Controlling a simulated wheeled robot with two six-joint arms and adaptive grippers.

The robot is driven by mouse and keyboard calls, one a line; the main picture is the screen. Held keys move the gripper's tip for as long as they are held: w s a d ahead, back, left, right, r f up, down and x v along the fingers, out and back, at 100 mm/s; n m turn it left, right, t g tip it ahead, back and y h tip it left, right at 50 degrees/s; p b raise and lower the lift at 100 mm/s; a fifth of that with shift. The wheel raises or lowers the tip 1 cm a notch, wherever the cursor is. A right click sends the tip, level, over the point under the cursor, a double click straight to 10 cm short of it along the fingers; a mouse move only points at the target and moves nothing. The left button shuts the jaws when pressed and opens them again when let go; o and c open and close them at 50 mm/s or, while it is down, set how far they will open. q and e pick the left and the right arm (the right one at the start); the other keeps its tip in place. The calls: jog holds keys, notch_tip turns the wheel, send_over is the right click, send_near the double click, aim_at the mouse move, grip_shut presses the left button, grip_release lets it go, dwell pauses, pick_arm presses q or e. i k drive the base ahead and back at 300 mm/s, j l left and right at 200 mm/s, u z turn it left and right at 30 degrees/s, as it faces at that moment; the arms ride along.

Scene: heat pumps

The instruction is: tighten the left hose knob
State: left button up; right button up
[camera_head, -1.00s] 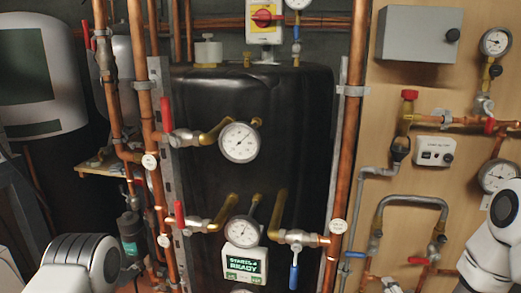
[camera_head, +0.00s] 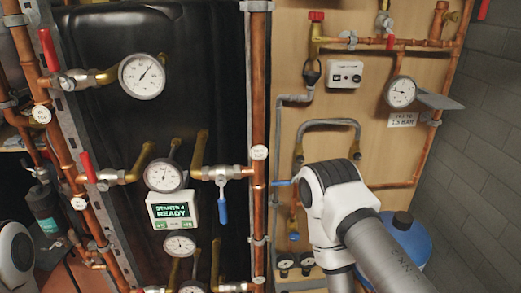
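A grey looped hose (camera_head: 328,125) is on the wooden panel right of the tank. Its left end comes down at a fitting (camera_head: 298,154); a blue lever (camera_head: 281,183) sticks out to the left below it. I cannot tell for sure which part is the left hose knob. My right arm covers the lower right of the hose, and I make out no fingers of its gripper. Only a white part of my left arm shows at the lower left edge; its gripper is out of the picture.
A black tank (camera_head: 130,110) with copper pipes, red levers and round gauges fills the left. A display (camera_head: 173,210) reads "READY". A grey box with a switch (camera_head: 345,74) and a gauge (camera_head: 401,92) are on the panel. A blue vessel (camera_head: 405,238) stands behind my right arm.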

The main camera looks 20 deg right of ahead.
aim_at(300, 160)
jog(key=j+z, duration=0.15)
jog(key=z, duration=0.35)
jog(key=j+z, duration=0.25)
jog(key=z, duration=0.25)
jog(key=i, duration=0.05)
